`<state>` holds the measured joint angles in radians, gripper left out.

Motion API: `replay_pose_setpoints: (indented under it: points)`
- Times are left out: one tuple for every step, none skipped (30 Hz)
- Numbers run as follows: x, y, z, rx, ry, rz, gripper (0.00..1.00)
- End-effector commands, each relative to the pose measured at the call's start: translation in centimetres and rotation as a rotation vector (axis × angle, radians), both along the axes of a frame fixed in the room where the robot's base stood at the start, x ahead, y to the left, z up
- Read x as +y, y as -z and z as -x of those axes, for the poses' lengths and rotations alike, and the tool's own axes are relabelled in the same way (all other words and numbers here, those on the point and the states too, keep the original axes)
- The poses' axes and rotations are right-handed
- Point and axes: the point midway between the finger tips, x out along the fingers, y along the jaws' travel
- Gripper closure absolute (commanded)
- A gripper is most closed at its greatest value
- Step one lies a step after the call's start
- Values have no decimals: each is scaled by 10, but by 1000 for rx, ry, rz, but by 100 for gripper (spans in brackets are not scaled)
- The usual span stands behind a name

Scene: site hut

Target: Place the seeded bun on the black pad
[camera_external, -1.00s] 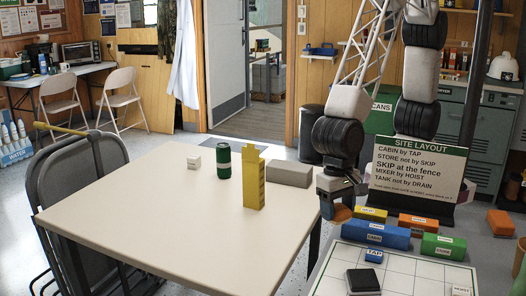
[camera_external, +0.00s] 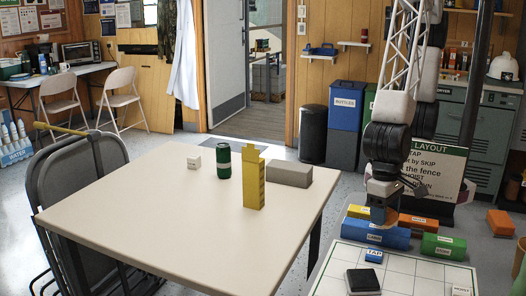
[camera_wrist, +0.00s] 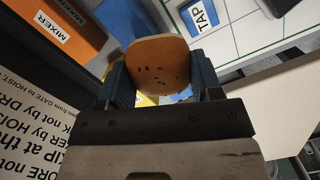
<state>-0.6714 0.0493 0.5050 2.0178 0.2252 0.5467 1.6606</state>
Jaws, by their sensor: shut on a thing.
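The seeded bun (camera_wrist: 158,66) is orange-brown with dark specks, held between the two blue fingers of my gripper (camera_wrist: 163,82) in the wrist view. The black pad (camera_external: 363,280) lies on the white gridded board at the bottom, nearer the camera than my gripper and apart from the bun.
A blue block (camera_external: 375,234), a green block (camera_external: 443,246) and an orange block (camera_external: 418,222) lie along the board's far side. A small blue TAP block (camera_external: 374,255) sits on the gridded board (camera_external: 415,275). The layout sign (camera_external: 437,172) stands behind.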

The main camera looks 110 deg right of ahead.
Motion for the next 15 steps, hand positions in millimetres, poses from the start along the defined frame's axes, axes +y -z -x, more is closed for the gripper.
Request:
replay_pose_setpoints:
  points:
    - [0, 0, 0, 0, 0, 0, 65]
    - [0, 0, -1, 0, 0, 0, 65]
    - [1, 0, -1, 0, 0, 0, 65]
    - [1, 0, -2, 0, 0, 0, 65]
    - [2, 1, -3, 0, 0, 0, 65]
    - [4, 1, -5, 0, 1, 0, 65]
    - [5, 1, -6, 1, 1, 0, 65]
    - [6, 2, -8, 1, 1, 0, 65]
    - [9, 2, -11, 1, 1, 0, 65]
    - [11, 2, -14, 0, 1, 0, 65]
    - [13, 2, -17, 0, 1, 0, 65]
    - [17, 3, -21, -1, 1, 0, 65]
    - [19, 4, -24, 0, 1, 0, 65]
    - [22, 4, -27, 0, 1, 0, 65]
    - [26, 4, -32, 0, 1, 0, 65]
